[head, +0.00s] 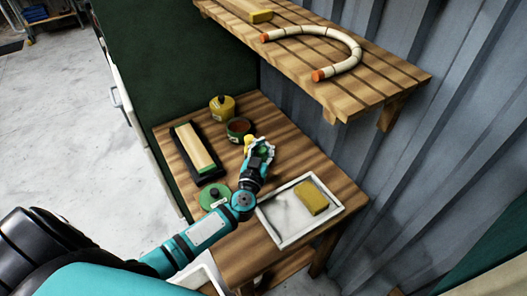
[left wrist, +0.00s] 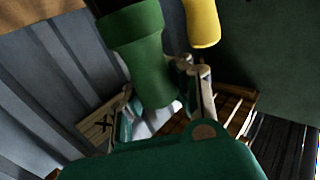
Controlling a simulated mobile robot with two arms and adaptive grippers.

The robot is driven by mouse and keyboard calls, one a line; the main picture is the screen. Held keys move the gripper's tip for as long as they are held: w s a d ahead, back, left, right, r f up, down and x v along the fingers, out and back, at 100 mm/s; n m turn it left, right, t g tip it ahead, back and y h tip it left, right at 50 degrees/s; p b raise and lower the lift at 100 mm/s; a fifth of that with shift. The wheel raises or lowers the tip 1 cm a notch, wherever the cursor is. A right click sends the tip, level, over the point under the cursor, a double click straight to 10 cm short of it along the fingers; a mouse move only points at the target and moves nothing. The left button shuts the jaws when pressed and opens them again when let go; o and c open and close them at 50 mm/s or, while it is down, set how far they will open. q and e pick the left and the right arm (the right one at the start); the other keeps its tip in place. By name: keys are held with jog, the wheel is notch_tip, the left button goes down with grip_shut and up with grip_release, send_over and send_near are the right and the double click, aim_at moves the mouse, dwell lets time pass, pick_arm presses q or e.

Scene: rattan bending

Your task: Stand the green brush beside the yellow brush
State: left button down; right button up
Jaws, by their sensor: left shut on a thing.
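The green brush shows in the left wrist view as a green handle (left wrist: 145,62) between the fingers of my left gripper (left wrist: 165,95). The gripper is shut on this handle. In the head view my left gripper (head: 262,151) is over the middle of the table and covers most of the green brush. The yellow brush shows as a yellow handle (left wrist: 203,22) to the right of the green one in the wrist view, apart from it. In the head view its yellow end (head: 248,141) shows just left of the gripper. Both brushes' bristles are hard to see. My right gripper is not in view.
A dark pot (head: 239,127) and a yellow can (head: 222,107) stand left of the gripper. A white tray (head: 268,220) holds a sponge. A shelf (head: 395,82) overhangs the back.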

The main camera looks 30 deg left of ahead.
pick_arm(q)
jog(key=shift+f, duration=0.8)
jog(key=shift+f, duration=0.15)
jog(key=c, duration=1.2)
grip_release()
jog(key=shift+s, duration=0.15)
jog(key=v, duration=1.1)
jog(key=shift+s+d+r, duration=0.15)
jog(key=shift+s+r, duration=0.05)
jog(key=shift+s, duration=0.15)
